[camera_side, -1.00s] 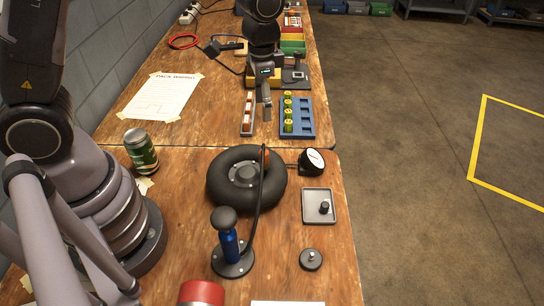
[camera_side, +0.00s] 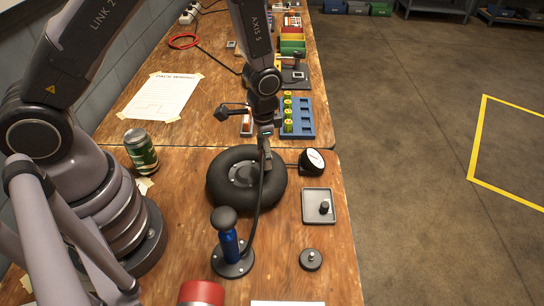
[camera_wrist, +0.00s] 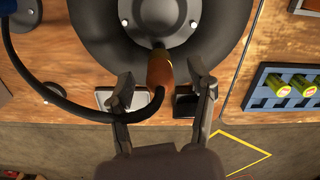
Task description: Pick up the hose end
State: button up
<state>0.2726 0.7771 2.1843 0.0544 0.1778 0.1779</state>
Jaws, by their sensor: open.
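The hose end (camera_wrist: 160,72) is an orange-brown fitting on a black hose (camera_wrist: 68,108). In the wrist view it lies over the edge of the grey wheel hub, between the fingers of my open gripper (camera_wrist: 164,88). The fingers stand apart on both sides of it with gaps. In the side view my gripper (camera_side: 265,160) is over the far right part of the black tire (camera_side: 222,190) and hides the hose end. The hose runs from the blue hand pump (camera_side: 230,246) up to the tire.
A black gauge (camera_side: 312,161) stands right of the tire. A green can (camera_side: 141,152) stands left. A blue battery rack (camera_side: 306,118) is behind.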

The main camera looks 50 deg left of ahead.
jog(key=shift+f, duration=0.1)
jog(key=shift+c, duration=0.3)
grip_shut()
notch_tip(320, 180, up, 10)
dwell(0.6)
jog(key=w+a+r+n, duration=0.1)
jog(key=w+a+n, duration=0.3)
jog(key=a, duration=0.5)
jog(key=shift+a+n, duration=0.2)
jog(key=shift+n, duration=0.7)
